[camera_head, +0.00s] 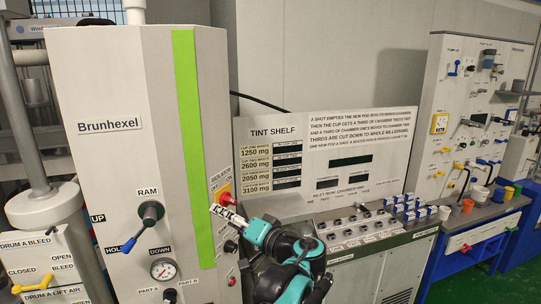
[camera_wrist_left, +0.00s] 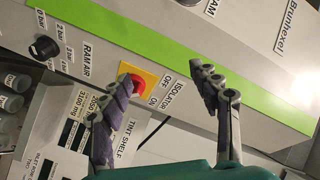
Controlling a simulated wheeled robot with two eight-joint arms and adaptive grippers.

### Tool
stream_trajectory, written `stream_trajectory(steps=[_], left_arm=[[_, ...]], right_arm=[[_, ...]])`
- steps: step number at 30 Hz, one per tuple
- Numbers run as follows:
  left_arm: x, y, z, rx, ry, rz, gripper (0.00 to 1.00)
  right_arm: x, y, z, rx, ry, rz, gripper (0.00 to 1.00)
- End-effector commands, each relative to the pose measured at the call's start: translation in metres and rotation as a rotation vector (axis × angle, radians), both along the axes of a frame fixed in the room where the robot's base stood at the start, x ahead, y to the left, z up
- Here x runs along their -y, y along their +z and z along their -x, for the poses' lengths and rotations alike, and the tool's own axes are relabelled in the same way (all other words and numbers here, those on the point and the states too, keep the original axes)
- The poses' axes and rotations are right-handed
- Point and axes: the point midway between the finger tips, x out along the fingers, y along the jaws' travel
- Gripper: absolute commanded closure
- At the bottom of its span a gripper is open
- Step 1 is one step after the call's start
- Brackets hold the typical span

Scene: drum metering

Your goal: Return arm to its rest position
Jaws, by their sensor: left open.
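My left gripper (camera_head: 222,212) is in front of the grey Brunhexel cabinet (camera_head: 110,80), just below the isolator switch (camera_head: 224,190) in the head view. In the left wrist view the gripper (camera_wrist_left: 161,74) has its two fingers spread wide, with nothing between them. The isolator's red knob and yellow plate (camera_wrist_left: 150,76) show beyond the fingers, close to the left one; I cannot tell whether they touch. The knob is partly hidden behind that finger. My right gripper is in neither view.
The RAM lever (camera_head: 150,213) and a pressure gauge (camera_head: 163,269) are on the cabinet front, left of the gripper. The tint shelf panel (camera_head: 320,150) and a sloped button console (camera_head: 350,228) stand to the right. A blue bench (camera_head: 470,222) with cups is farther right.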

Motion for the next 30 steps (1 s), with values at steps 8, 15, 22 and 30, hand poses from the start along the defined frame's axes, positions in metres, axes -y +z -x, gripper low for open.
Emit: stream_trajectory(steps=[8,15,22,30], left_arm=[[-0.087,-0.106,0.071,-0.280,-0.006,0.270,0.38],[-0.112,-0.237,0.181,-0.464,-0.112,0.674,0.38],[-0.086,-0.315,0.247,-0.445,-0.238,0.982,0.38],[-0.072,-0.333,0.263,-0.408,-0.289,1.083,0.38]], right_arm=[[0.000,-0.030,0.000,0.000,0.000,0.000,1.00],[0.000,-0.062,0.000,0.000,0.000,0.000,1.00],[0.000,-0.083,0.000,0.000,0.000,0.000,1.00],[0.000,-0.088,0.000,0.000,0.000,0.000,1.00]])
